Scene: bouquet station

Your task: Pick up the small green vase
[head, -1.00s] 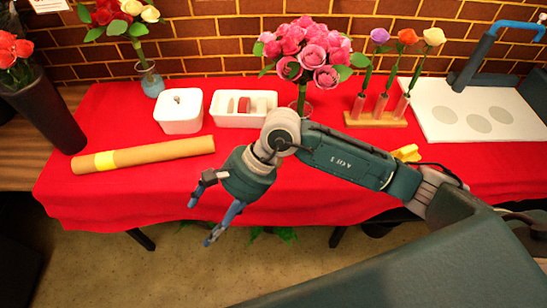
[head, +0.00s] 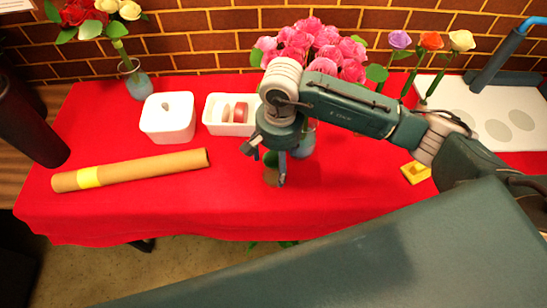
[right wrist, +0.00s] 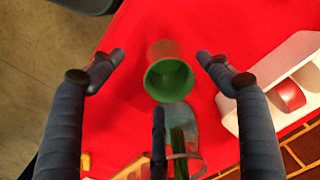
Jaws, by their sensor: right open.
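The small green vase (right wrist: 168,80) stands on the red tablecloth in the right wrist view, its round green mouth toward the camera and its outer side brownish. In the head view the vase (head: 270,174) shows only in part, behind the fingers. My right gripper (head: 268,164) is open and points down over it. In the right wrist view the spread fingers of the right gripper (right wrist: 161,60) are on either side of the vase, with gaps to it. A third finger shows below the mouth. My left gripper is not in view.
A clear glass vase (right wrist: 185,145) with green stems stands close beside the green vase. A white divided holder (head: 218,125), a white lidded box (head: 168,118), a cardboard tube (head: 135,168) and a yellow object (head: 414,172) are around. The red cloth (head: 215,205) in front is bare.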

